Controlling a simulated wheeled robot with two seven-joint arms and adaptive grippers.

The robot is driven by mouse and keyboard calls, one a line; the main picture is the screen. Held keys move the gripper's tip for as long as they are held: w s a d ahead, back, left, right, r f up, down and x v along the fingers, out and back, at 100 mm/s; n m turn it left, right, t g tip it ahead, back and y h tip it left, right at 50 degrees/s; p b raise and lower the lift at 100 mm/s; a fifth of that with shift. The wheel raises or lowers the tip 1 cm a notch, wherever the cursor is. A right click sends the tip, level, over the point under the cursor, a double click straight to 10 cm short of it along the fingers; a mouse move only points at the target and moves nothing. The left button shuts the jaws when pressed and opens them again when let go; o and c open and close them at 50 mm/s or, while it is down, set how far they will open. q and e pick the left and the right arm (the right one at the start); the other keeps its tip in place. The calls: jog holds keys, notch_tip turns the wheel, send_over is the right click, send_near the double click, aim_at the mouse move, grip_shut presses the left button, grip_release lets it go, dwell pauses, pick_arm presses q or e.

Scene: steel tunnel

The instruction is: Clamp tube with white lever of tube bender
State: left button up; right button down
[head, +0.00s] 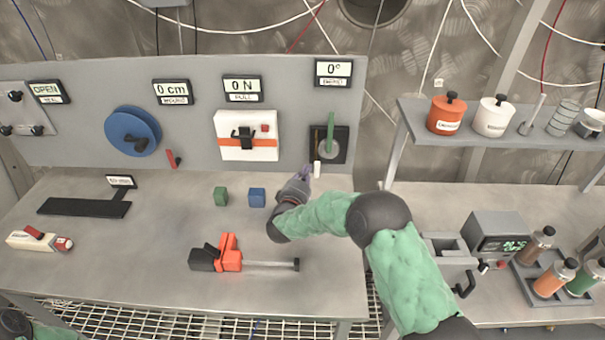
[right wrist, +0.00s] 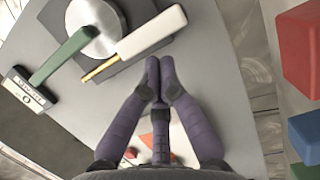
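The tube bender (head: 343,136) is a dark plate on the grey back panel with a grey disc and an upright green lever (head: 331,132). Its white lever (head: 317,169) points down toward my right gripper. In the right wrist view the white lever (right wrist: 150,34) lies slanted beside the disc (right wrist: 94,28), with a thin brass-coloured tube (right wrist: 97,72) showing along it. My right gripper (head: 305,172) has its purple fingertips (right wrist: 160,68) together with nothing seen between them. They are close to the white lever; contact cannot be told.
Green (head: 221,196) and blue (head: 257,197) blocks and an orange-and-black tool (head: 229,258) lie on the grey bench. A blue wheel (head: 132,132) and a white box (head: 247,146) are on the panel. A shelf (head: 500,124) with canisters stands right. The bench front is mostly clear.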

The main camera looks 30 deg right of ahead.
dwell(0.3)
jog(key=shift+d+r+m+p, duration=0.1)
jog(key=shift+r+m+p, duration=0.05)
jog(key=shift+m+p, duration=0.2)
